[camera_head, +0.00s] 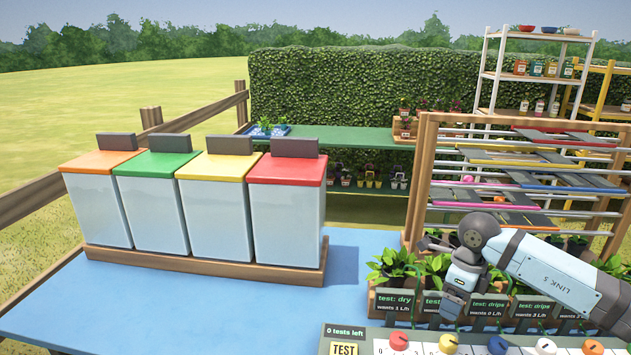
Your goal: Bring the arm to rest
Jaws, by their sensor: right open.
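My right arm comes in from the right edge. Its gripper (456,292) hangs in front of the row of potted plants, above the black plant labels. It is open, and I see nothing held in it; its fingertips are hard to make out against the leaves. My left gripper is not in view.
Four lidded bins stand in a wooden tray (200,265) on the blue table (150,305). Labelled potted plants (393,262) stand beneath my right arm. A control panel (375,345) with coloured knobs lies at the front. A slatted rack (418,190) stands behind. The table's front left is clear.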

